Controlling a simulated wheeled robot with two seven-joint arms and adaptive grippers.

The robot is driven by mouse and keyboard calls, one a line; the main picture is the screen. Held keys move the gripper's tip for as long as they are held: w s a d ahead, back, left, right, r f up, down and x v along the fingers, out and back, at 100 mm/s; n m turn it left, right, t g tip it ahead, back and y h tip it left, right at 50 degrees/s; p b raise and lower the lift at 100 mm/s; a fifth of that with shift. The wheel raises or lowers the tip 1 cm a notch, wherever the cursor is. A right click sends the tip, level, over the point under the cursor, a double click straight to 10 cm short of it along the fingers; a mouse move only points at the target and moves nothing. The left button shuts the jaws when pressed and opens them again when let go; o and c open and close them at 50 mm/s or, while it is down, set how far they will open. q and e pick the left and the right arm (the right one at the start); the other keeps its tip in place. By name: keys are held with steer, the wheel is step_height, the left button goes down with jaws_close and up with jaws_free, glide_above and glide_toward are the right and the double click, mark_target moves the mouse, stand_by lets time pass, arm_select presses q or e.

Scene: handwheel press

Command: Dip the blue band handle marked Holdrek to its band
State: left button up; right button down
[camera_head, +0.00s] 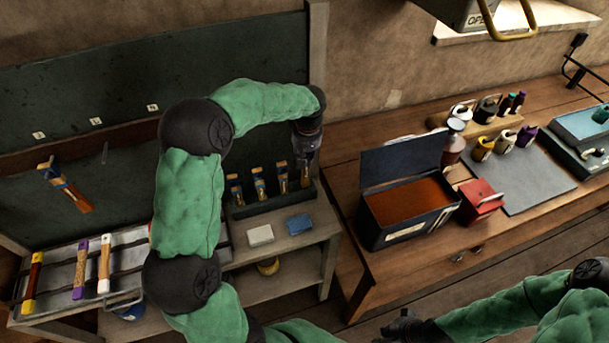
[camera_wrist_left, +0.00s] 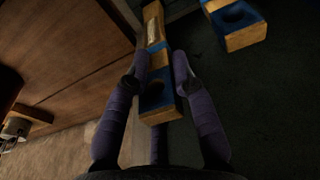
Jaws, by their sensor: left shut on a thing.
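My left gripper (camera_head: 305,148) reaches over the dark rack (camera_head: 268,207) on the left bench. It is shut on the rightmost wooden handle (camera_head: 305,175); the left wrist view shows this handle (camera_wrist_left: 154,65) between the purple fingers (camera_wrist_left: 160,85), with blue on its near end, a blue band and a pale label. The label's writing is too small to read. Several other handles, such as the blue-banded handle (camera_head: 259,186), stand in the rack. The open dip box (camera_head: 405,232) holds reddish-brown contents on the right bench. My right gripper (camera_head: 405,328) is low in front; its fingers are unclear.
A dark lid (camera_head: 400,160) stands up behind the box. A red box (camera_head: 481,200) is beside it. White (camera_head: 260,235) and blue (camera_head: 299,224) blocks lie before the rack. A tray (camera_head: 120,250) with banded handles is at left. A gap separates the benches.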

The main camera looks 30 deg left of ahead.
arm_select(q)
steer(key=shift+r+p, duration=0.9)
steer(key=shift+r, duration=0.75)
jaws_close()
steer(key=shift+f, duration=0.15)
